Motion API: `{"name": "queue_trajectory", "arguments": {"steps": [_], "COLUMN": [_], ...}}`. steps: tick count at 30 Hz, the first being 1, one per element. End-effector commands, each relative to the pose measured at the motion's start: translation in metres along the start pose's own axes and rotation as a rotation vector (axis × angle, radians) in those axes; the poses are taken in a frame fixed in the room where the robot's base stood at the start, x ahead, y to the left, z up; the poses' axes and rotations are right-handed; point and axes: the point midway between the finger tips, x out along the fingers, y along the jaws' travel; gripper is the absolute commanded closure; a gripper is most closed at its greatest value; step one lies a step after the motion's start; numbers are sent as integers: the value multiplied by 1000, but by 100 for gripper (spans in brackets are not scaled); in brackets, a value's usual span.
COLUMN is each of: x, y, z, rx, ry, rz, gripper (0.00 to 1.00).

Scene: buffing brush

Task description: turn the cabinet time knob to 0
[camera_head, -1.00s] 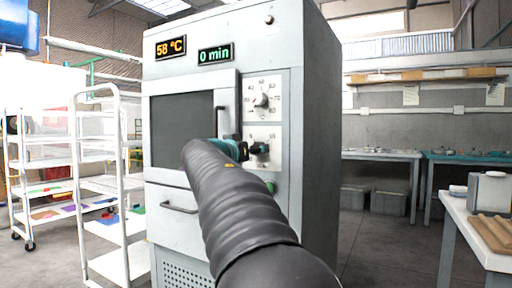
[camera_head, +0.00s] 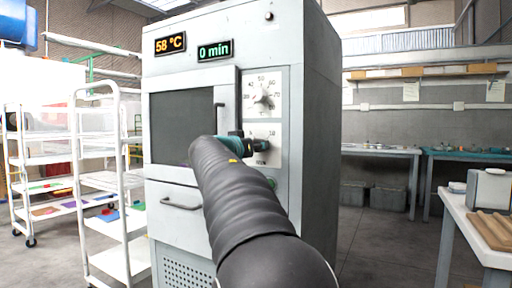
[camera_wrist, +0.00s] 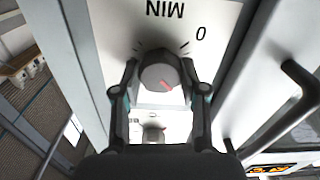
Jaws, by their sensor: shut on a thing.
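The grey cabinet (camera_head: 318,120) stands ahead in the head view, with a display (camera_head: 215,50) reading 0 min. The time knob (camera_wrist: 160,74) is a round grey knob with a red mark, on a white plate lettered MIN and 0, upside down in the wrist view. My gripper (camera_head: 262,145) is at the lower knob in the head view, and its fingers mostly hide that knob. In the wrist view my gripper (camera_wrist: 163,82) has one finger on each side of the time knob, shut on it. The red mark points toward the lower right there.
The temperature knob (camera_head: 263,97) is just above my gripper, and the temperature display (camera_head: 171,44) reads 58 °C. The door handle (camera_head: 220,118) is close on the left. A white rack (camera_head: 100,180) stands left; a bench (camera_head: 460,212) stands right.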

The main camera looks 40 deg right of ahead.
Motion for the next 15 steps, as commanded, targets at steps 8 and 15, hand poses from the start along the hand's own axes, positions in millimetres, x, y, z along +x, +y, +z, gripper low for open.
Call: {"name": "queue_trajectory", "arguments": {"steps": [8, 15], "x": [0, 0], "y": [0, -1], "z": [2, 2], "rx": [-88, -273], "ry": [0, 0], "rz": [-1, -1], "gripper": [92, 92]}}
